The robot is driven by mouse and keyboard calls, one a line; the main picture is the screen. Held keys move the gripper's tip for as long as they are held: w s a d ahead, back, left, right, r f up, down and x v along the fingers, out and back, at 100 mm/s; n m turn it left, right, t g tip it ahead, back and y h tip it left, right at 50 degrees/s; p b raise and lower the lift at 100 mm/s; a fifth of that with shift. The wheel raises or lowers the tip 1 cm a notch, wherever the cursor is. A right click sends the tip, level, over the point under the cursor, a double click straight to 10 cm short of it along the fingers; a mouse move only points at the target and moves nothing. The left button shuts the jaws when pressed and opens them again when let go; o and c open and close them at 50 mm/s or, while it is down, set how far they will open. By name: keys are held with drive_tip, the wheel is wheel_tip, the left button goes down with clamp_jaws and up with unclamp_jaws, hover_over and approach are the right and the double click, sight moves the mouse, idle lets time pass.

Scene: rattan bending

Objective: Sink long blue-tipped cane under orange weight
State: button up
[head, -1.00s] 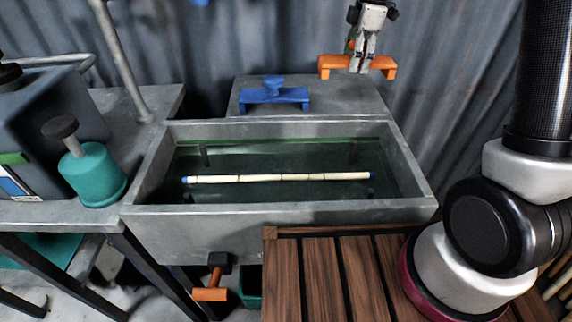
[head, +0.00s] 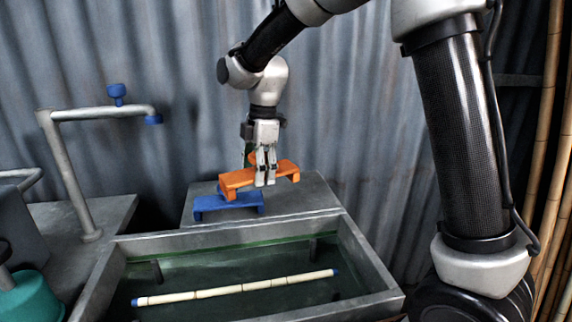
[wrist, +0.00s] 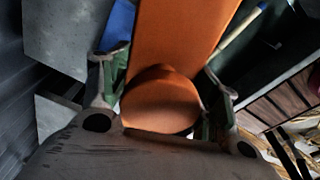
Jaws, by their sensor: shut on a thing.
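The long pale cane (head: 238,288) with blue tips lies across the water in the grey trough, seemingly at the surface. The orange weight (head: 236,180) is a bar with a short leg at each end and a round knob. My gripper (head: 265,178) is shut on its knob and holds it up behind the trough, near the blue weight. In the wrist view the knob of the orange weight (wrist: 160,100) sits between my fingers. The cane (wrist: 238,32) also shows there, partly hidden by the bar.
The blue weight (head: 228,205) stands on the grey slab (head: 310,196) behind the trough (head: 365,258). A tap pipe (head: 62,160) with blue ends rises at the left. A teal container (head: 30,298) stands at lower left. Bamboo poles (head: 556,200) line the right edge.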

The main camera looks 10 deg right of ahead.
drive_tip(key=s+a+n, duration=0.4)
drive_tip(key=s+a, duration=0.3)
drive_tip(key=s, duration=0.1)
drive_tip(key=n+g+h, duration=0.1)
drive_tip(key=n, duration=0.9)
hover_over(239, 286)
wheel_tip(239, 286, down, 2)
drive_tip(key=shift+n, duration=0.3)
drive_tip(key=shift+s+f, duration=0.15)
drive_tip(key=shift+f, duration=7.7)
drive_tip(key=shift+f, duration=3.6)
drive_tip(key=o, duration=1.7)
